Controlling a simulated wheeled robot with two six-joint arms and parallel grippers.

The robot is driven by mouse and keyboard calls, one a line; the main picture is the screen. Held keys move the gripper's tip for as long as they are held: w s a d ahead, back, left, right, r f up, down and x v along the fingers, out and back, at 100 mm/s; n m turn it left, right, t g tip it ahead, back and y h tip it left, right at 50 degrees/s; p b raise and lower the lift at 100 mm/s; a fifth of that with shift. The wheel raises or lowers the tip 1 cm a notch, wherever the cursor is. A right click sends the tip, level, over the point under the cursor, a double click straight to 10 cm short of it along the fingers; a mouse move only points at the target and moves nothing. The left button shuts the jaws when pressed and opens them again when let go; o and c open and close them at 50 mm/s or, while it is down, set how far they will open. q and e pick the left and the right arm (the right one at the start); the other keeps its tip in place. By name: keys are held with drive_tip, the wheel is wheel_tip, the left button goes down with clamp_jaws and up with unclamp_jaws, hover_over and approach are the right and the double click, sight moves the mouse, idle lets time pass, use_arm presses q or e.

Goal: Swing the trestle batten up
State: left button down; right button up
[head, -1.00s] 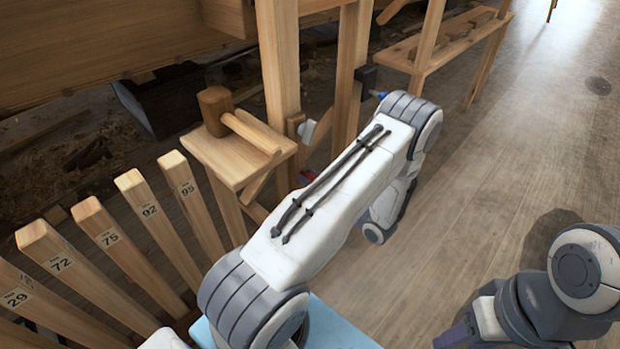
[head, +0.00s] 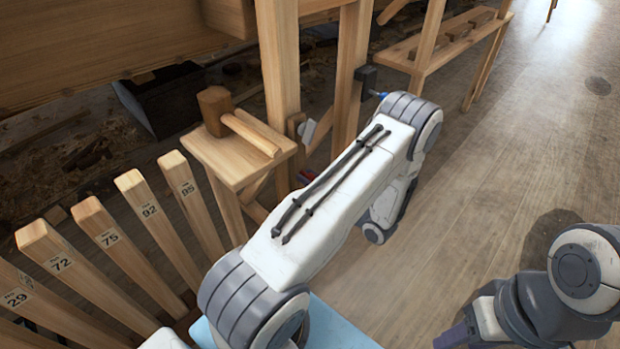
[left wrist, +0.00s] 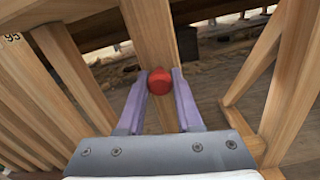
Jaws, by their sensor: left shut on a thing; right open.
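In the left wrist view, my left gripper (left wrist: 160,83) has its two purple fingers on either side of a round red knob (left wrist: 147,83) and is shut on it. Behind the knob is a wooden batten (left wrist: 152,35), running up out of the picture. In the head view my left forearm hides most of this gripper and batten; only a bit of red (head: 305,177) shows beside the forearm. My right gripper (head: 455,336) is at the bottom right, partly cut off and away from the woodwork, its jaws open.
A mallet (head: 232,120) lies on a small wooden stand (head: 205,150) left of a thick post (head: 277,60). Numbered wooden slats (head: 145,210) stand at the left. A bench (head: 455,45) is at the back. The floor (head: 480,190) at right is clear.

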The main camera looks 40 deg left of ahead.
idle(0.4)
use_arm(q)
drive_tip(key=shift+w+d+n, duration=0.1)
drive_tip(key=shift+w+n, duration=0.4)
drive_tip(key=shift+w, duration=0.1)
drive_tip(key=w+d+r+n+p, duration=0.1)
drive_tip(key=w+r+n, duration=1.3)
drive_tip(key=r+n, duration=0.1)
drive_tip(key=shift+n+p, duration=0.35)
drive_tip(key=shift+n, duration=0.55)
drive_tip(key=c, duration=0.6)
unclamp_jaws()
drive_tip(key=shift+o, duration=0.2)
